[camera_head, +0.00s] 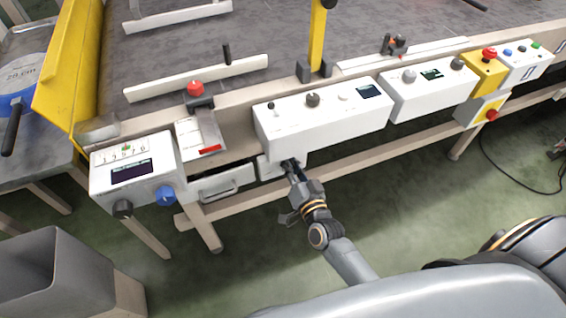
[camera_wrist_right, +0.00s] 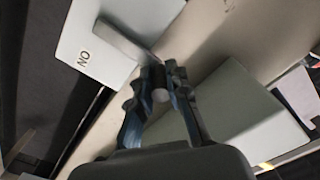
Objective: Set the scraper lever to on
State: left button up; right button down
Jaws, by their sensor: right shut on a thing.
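The scraper lever (camera_wrist_right: 125,42) is a grey bar lying across a pale plate (camera_wrist_right: 75,40) in the right wrist view. The plate carries a printed ON label (camera_wrist_right: 83,58), seen turned, to the left of the bar. My right gripper (camera_wrist_right: 160,82) is shut on the lever's end, with a round grey tip visible between the fingers. In the head view my right gripper (camera_head: 291,166) is at a small white box (camera_head: 268,168) under the long control panel, and it hides the lever there. My left gripper is not in view.
The long white control panel (camera_head: 325,125) with knobs and a display overhangs the gripper. A drawer with a handle (camera_head: 222,184) is left of the box. A wooden rail (camera_head: 350,150) runs close by. The floor in front is clear.

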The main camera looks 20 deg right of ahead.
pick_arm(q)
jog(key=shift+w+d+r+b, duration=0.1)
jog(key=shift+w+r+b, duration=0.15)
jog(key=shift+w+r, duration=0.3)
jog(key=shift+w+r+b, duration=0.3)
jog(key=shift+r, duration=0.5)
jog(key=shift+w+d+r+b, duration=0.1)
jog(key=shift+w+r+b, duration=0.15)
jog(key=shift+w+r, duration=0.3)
pick_arm(e)
jog(key=shift+d+f+m, duration=0.25)
jog(key=shift+d+m, duration=0.5)
jog(key=shift+m, duration=0.45)
jog(key=shift+d+f+m, duration=0.2)
jog(key=shift+d+m, duration=0.55)
jog(key=shift+m, duration=0.45)
jog(key=shift+d+f+m, duration=0.25)
jog(key=shift+d+m, duration=0.5)
jog(key=shift+m, duration=0.45)
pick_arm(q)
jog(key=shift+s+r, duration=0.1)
pick_arm(e)
jog(key=c, duration=1.3)
grip_release()
jog(key=s, duration=1.2)
jog(key=shift+d, duration=0.2)
